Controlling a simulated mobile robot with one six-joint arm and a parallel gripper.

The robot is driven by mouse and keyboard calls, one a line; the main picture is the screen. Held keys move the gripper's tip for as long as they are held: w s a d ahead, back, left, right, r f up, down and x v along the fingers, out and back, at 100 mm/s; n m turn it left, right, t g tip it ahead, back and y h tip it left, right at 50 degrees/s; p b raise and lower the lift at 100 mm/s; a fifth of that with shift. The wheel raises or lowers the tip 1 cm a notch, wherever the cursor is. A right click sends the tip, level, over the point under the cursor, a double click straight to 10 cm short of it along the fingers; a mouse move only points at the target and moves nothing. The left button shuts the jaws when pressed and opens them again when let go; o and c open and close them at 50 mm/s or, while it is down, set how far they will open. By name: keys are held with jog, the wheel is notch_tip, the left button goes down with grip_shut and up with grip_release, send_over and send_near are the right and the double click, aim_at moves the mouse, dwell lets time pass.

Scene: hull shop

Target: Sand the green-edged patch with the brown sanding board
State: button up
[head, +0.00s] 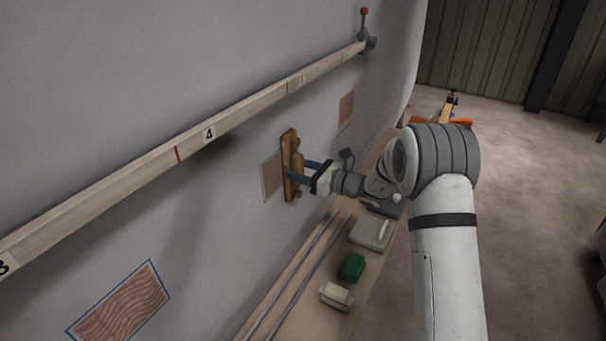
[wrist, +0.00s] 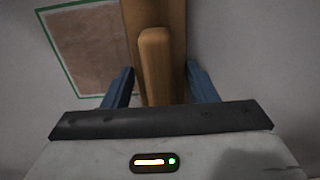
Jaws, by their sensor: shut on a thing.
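The brown sanding board (head: 289,165) is upright against or very near the grey hull wall in the head view. Its wooden handle shows in the wrist view (wrist: 155,60) between the two blue fingers. My gripper (head: 302,172) is shut on this handle; the wrist view shows the fingers (wrist: 157,88) on both sides of it. The green-edged patch (head: 270,176) is a pinkish-brown rectangle on the hull, just left of the board. In the wrist view the patch (wrist: 92,48) lies at upper left, and the board hides its right edge. I cannot tell whether the board touches the hull.
A wooden batten (head: 240,115) with number marks runs along the hull above. A blue-edged patch (head: 122,305) is at lower left, another patch (head: 345,110) further right. A bench below holds a green block (head: 352,267), a pale block (head: 337,296), a grey box (head: 371,233) and rods.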

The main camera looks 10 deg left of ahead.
aim_at(288, 167)
jog(key=shift+s+a+r, duration=0.1)
jog(key=shift+r, duration=0.45)
jog(key=shift+s+a+r, duration=0.1)
jog(key=shift+r, duration=0.4)
jog(key=shift+s+a+f+b, duration=0.1)
jog(key=shift+s+a+b, duration=0.15)
jog(key=shift+s, duration=0.25)
jog(key=shift+s+a+f+b, duration=0.1)
jog(key=shift+s+b, duration=0.2)
jog(key=shift+s, duration=0.2)
jog(key=shift+s+a+b, duration=0.45)
jog(key=shift+s+a, duration=0.05)
jog(key=shift+s, duration=0.95)
jog(key=shift+s+a+b, duration=0.45)
jog(key=shift+s+a, duration=0.05)
jog(key=shift+s, duration=0.95)
jog(key=shift+s+a+b, duration=0.45)
jog(key=shift+s+a, duration=0.05)
jog(key=shift+s, duration=1.1)
jog(key=shift+r+p, duration=0.55)
jog(key=shift+r, duration=0.45)
jog(key=w+d+p, duration=0.1)
jog(key=w+d, duration=0.1)
jog(key=w, duration=0.5)
jog(key=w+d, duration=0.2)
jog(key=w, duration=0.5)
jog(key=shift+d+p, duration=0.4)
jog(key=o, duration=0.4)
jog(key=c, duration=0.5)
jog(key=shift+d+f, duration=0.1)
